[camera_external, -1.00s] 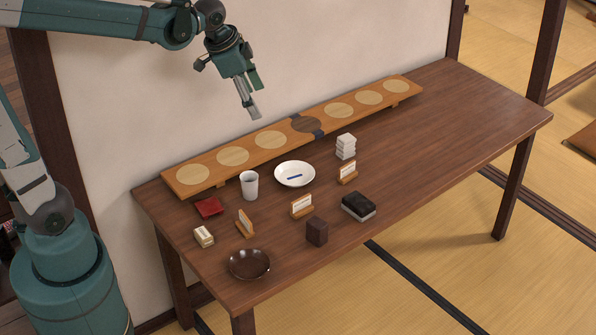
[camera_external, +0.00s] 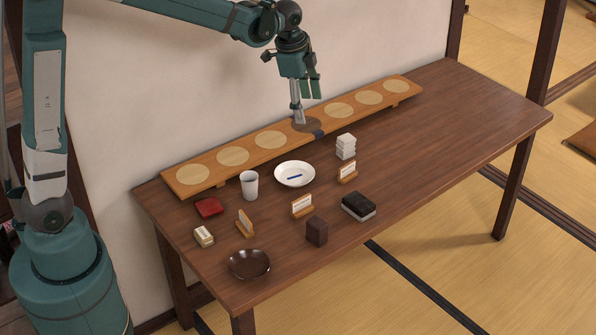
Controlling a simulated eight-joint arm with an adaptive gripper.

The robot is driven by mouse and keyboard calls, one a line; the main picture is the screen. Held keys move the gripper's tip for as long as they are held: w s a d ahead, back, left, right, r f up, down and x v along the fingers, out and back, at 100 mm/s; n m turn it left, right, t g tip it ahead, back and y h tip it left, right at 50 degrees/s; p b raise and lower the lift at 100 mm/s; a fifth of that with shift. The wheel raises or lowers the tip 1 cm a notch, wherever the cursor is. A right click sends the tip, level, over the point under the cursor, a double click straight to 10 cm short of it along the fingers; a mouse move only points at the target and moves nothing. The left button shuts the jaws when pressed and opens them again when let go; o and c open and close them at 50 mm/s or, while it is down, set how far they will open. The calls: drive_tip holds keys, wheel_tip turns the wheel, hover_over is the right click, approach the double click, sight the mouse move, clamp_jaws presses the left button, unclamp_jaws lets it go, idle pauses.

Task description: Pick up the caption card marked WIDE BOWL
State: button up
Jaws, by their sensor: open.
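Three small caption cards stand upright in wooden holders on the table: one card (camera_external: 245,222) at the left, another (camera_external: 302,206) in the middle, another (camera_external: 347,172) farther back and right. Their lettering is too small to read, so I cannot tell which is marked WIDE BOWL. My gripper (camera_external: 306,107) is open and empty, pointing down over the long wooden board, behind and left of the farthest card. Its fingers overlap the board's dark middle disc in the picture. Whether they touch it is unclear.
The raised board (camera_external: 225,173) with pale discs runs along the back. Around the cards are a white cup (camera_external: 250,185), white dish (camera_external: 294,181), white stack (camera_external: 346,147), red square (camera_external: 209,207), small pale block (camera_external: 203,236), dark bowl (camera_external: 249,264), brown block (camera_external: 317,232) and black-topped block (camera_external: 359,206). The table's right half is clear.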

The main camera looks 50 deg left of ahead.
drive_tip(key=w+d+f+m+g, duration=0.1)
drive_tip(key=w+d+f+m, duration=0.15)
drive_tip(key=w+f, duration=0.6)
drive_tip(key=m+g, duration=0.1)
drive_tip(key=m, duration=0.2)
hover_over(348, 165)
wheel_tip(348, 165, down, 10)
drive_tip(key=shift+a+p, duration=0.15)
drive_tip(key=shift+p, duration=0.25)
drive_tip(key=shift+w+f, duration=0.15)
drive_tip(key=shift+f, duration=0.15)
drive_tip(key=shift+f, duration=1.3)
drive_tip(key=shift+f+b, duration=0.75)
drive_tip(key=shift+f, duration=1.9)
